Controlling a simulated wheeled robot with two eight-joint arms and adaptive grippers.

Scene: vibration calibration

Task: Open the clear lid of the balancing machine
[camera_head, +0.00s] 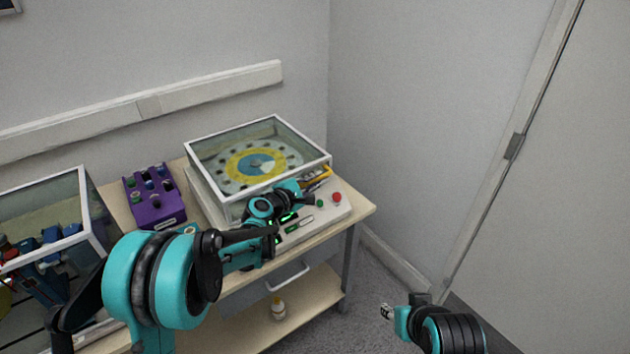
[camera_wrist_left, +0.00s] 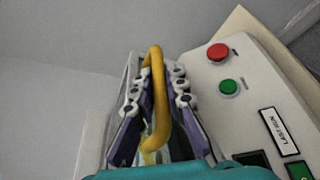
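The balancing machine (camera_head: 333,213) stands on a wooden-topped bench. Its clear lid (camera_head: 211,152), framed in white, lies closed over a yellow and blue disc (camera_head: 237,166). A yellow handle (camera_head: 325,177) is at the lid's front right; it also shows in the left wrist view (camera_wrist_left: 157,70). My left gripper (camera_head: 311,186) is at the handle. In the left wrist view its two fingers (camera_wrist_left: 167,72) stand apart on either side of the handle, with a gap visible to the right of it. My right gripper (camera_head: 386,312) is low at the right, away from the bench; its fingers are too small to read.
The machine's panel has a red button (camera_head: 337,197) and a green button (camera_head: 319,203). A purple box with knobs (camera_head: 154,195) stands left of the machine. A clear-walled case (camera_head: 86,205) is at the far left. Walls are behind and right.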

